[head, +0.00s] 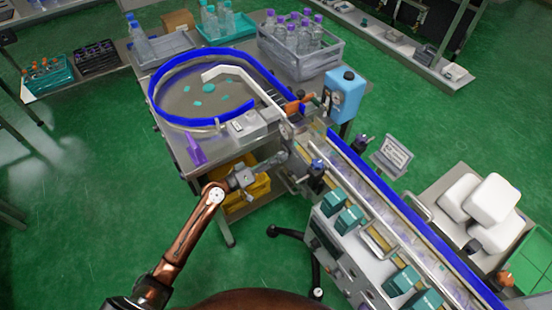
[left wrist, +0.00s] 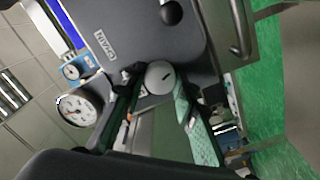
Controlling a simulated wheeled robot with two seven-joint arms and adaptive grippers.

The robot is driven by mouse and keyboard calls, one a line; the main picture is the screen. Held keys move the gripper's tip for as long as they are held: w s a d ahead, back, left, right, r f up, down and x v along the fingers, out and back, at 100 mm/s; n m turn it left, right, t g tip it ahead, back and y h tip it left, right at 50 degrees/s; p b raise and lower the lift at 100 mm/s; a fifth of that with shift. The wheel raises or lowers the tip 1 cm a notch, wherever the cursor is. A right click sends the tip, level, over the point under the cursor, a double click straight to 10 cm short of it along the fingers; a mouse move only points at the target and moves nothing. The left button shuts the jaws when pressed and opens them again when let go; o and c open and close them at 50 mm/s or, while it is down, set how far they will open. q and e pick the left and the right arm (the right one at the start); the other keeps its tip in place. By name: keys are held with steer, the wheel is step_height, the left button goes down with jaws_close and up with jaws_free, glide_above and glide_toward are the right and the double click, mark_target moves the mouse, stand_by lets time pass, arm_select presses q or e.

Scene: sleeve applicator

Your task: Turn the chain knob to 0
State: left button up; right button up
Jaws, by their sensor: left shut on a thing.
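In the left wrist view a round grey knob (left wrist: 160,76) with a short dark mark sits on a dark grey panel (left wrist: 130,35) beside a label reading CHAIN (left wrist: 104,64), which is turned round in the picture. My left gripper (left wrist: 157,86) is shut on this knob, one finger on each side. No scale numbers around the knob can be read. In the head view my left gripper (head: 279,160) reaches the near side of the machine, at the conveyor's start beside the round table. The knob is too small or hidden to make out there. My right gripper is not in view.
A white dial gauge (left wrist: 77,110) and a smaller dial (left wrist: 71,72) are left of the label. A black ball handle (left wrist: 171,12) is above the knob. In the head view are the blue-rimmed turntable (head: 160,105), a yellow crate (head: 233,195) below, and the conveyor (head: 390,205) at right.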

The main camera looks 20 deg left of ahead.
arm_select(q)
steer(key=shift+r+n+p, duration=0.2)
steer(key=shift+n+p, duration=0.15)
steer(key=shift+n, duration=0.65)
steer(key=n+p, duration=0.3)
steer(key=n, duration=0.3)
steer(key=shift+a, duration=0.1)
steer(key=n+p, duration=0.3)
steer(key=n, duration=0.2)
steer(key=shift+n, duration=0.4)
steer(key=n+p, duration=0.2)
steer(key=n, duration=0.1)
steer(key=shift+w+n, duration=0.1)
steer(key=shift+n, duration=0.2)
steer(key=n+p, duration=0.3)
steer(key=shift+n, duration=0.3)
steer(key=n+p, duration=0.2)
steer(key=n, duration=0.1)
steer(key=shift+n, duration=0.3)
steer(key=shift+f+n+p, duration=0.15)
steer(key=shift+n+p, duration=0.95)
steer(key=shift+n, duration=0.5)
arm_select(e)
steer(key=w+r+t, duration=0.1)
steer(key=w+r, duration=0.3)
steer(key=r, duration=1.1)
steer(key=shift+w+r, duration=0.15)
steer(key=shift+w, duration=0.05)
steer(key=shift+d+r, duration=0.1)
